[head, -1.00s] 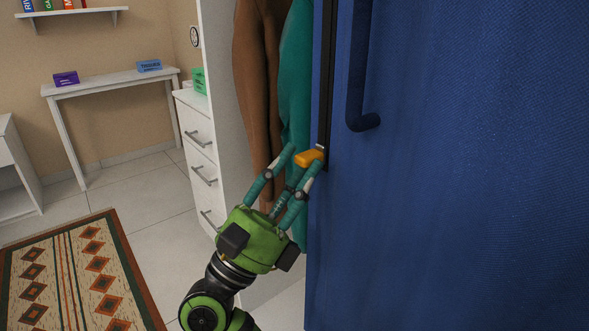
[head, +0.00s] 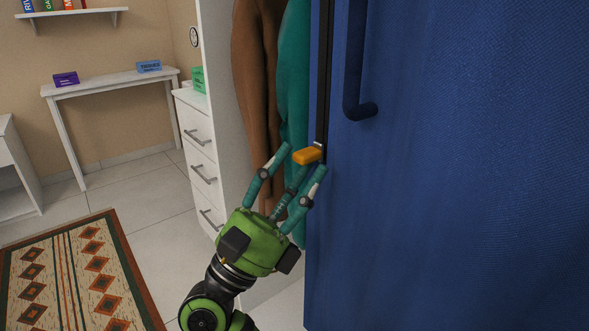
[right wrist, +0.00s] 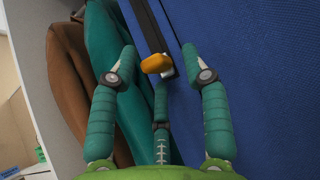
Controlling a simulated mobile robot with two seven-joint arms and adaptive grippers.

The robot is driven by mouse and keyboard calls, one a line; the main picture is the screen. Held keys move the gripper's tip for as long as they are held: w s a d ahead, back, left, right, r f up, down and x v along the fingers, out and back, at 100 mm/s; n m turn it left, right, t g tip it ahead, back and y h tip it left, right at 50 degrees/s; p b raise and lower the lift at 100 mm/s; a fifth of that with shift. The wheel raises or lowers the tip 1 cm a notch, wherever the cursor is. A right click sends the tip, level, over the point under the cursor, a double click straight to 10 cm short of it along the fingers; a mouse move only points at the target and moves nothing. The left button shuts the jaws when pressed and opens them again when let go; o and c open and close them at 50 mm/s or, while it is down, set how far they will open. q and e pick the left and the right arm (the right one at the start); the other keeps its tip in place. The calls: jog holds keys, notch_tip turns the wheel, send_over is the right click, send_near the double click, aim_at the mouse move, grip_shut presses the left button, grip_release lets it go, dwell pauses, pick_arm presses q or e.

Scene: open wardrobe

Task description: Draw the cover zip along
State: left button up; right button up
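The blue cover (head: 450,170) hangs over the right side of the head view, with a dark zip track (head: 323,80) along its left edge. An orange zip pull (head: 307,156) sits at the lower end of the visible track; it also shows in the right wrist view (right wrist: 156,64). My right gripper (head: 298,162) is open, its teal fingers spread below and to either side of the pull. In the right wrist view the pull lies beyond and between the fingertips, with no finger closed on it. My left gripper is not in view.
A blue handle (head: 358,80) stands out from the cover right of the zip. Brown (head: 258,90) and teal (head: 292,90) garments hang left of it. White drawers (head: 200,150), a side table (head: 110,80) and a patterned rug (head: 75,275) lie further left.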

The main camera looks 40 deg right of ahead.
jog(key=v, duration=1.2)
dwell(0.3)
